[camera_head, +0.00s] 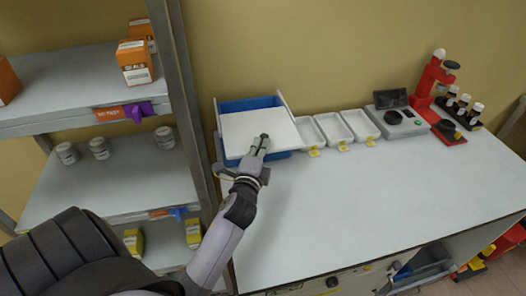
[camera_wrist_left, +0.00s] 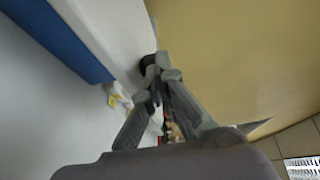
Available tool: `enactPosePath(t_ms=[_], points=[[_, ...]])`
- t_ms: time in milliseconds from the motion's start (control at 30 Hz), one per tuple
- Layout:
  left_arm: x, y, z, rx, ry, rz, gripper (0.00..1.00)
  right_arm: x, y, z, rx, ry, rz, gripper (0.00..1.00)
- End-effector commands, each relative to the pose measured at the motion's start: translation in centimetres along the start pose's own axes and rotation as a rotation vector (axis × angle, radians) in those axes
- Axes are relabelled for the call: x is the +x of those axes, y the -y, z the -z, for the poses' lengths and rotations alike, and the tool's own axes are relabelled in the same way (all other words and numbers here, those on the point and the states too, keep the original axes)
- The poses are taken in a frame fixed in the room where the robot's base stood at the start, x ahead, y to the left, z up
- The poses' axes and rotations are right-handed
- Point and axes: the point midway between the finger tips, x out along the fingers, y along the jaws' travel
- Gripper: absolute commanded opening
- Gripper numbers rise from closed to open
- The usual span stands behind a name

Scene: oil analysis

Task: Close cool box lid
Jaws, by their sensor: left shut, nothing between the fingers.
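The cool box (camera_head: 281,153) is a blue box with white side edges at the back left of the white table. Its white lid (camera_head: 246,133) lies over the top, with a strip of blue wall showing behind it, so I cannot tell whether it is fully shut. My left gripper (camera_head: 263,141) is shut and empty, at the lid's front right part; whether it touches the lid is unclear. In the left wrist view the gripper (camera_wrist_left: 157,70) is beside the white lid (camera_wrist_left: 110,30) and the blue box wall (camera_wrist_left: 60,40). My right gripper is not in view.
White trays (camera_head: 333,127) with yellow tags stand right of the box. A grey device (camera_head: 395,118) and a red stand (camera_head: 436,90) with vials are farther right. A shelf unit (camera_head: 110,165) is close on the left. The table front is clear.

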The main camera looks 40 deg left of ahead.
Motion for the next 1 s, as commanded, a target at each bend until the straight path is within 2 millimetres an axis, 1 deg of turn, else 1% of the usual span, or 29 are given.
enactPosePath(t_ms=[33,200,300,400,533,800,867,1000], points=[[1.6,0.6,-0.8,0.004,0.0,0.005,0.0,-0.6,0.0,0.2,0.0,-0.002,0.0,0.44],[6.1,0.5,-3.0,0.003,0.002,0.003,0.0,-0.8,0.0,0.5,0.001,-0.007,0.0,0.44],[8.2,0.5,-4.0,0.002,0.001,0.003,0.0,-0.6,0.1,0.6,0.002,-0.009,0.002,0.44],[9.5,0.5,-4.7,0.0,0.002,0.002,0.0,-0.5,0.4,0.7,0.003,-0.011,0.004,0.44],[10.1,0.6,-5.1,-0.002,0.004,0.002,0.0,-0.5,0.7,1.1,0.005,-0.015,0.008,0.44],[10.1,0.7,-5.1,-0.002,0.005,0.004,0.0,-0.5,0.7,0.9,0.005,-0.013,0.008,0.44],[10.1,0.8,-5.2,-0.001,0.005,0.005,0.0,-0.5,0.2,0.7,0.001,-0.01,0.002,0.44],[10.1,1.9,-5.2,0.001,0.006,0.01,0.0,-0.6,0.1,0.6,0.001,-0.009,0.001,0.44]])
